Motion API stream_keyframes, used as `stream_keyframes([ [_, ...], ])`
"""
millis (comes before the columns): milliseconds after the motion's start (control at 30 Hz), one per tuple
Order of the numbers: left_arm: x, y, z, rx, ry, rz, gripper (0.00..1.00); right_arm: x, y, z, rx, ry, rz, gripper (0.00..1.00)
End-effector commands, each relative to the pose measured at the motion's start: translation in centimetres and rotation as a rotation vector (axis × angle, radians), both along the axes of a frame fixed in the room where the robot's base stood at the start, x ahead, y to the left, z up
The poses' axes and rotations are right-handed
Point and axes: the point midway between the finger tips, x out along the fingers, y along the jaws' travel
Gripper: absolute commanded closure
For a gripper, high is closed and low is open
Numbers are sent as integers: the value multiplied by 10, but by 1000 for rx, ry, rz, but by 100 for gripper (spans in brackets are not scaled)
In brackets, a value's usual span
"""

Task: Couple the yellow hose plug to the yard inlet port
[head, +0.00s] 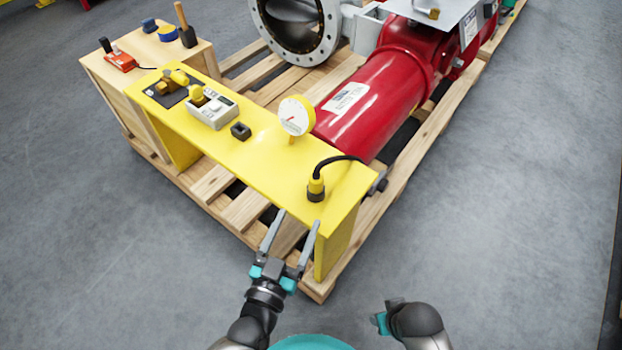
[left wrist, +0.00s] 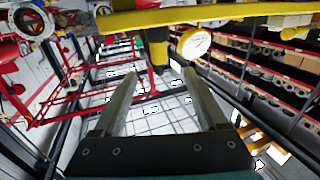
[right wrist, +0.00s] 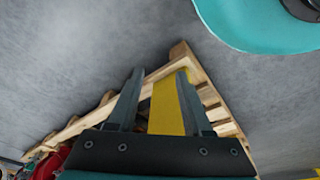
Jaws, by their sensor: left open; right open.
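The yellow hose plug (head: 316,188) stands upright on the yellow bench (head: 262,160) near its right end, with a dark lower part and a black hose (head: 338,160) arching from its top. A brass fitting with a yellow cap (head: 168,84) sits on a dark plate at the bench's far left end. I cannot tell for certain which is the yard inlet port. My left gripper (head: 300,218) is open and empty at the bench's front edge, short of the plug. My right gripper (right wrist: 160,72) is open and empty, low in front.
A grey box with a yellow knob (head: 212,108) sits left. A wooden pallet (head: 240,208) lies underneath. A wooden crate (head: 150,50) holds tools. Floor at right is clear.

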Motion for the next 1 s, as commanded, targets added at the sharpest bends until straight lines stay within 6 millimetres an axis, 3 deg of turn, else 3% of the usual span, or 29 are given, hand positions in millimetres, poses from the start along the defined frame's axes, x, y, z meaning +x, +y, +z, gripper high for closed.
stream_keyframes([
  [400, 69, -23, -1, -3, -3, 0, 25, 23, 3, 37, 9, -65, -2, 50],
  [1000, 110, -37, -3, 0, -1, 0, 25, 34, 5, 75, 17, -121, -5, 50],
])
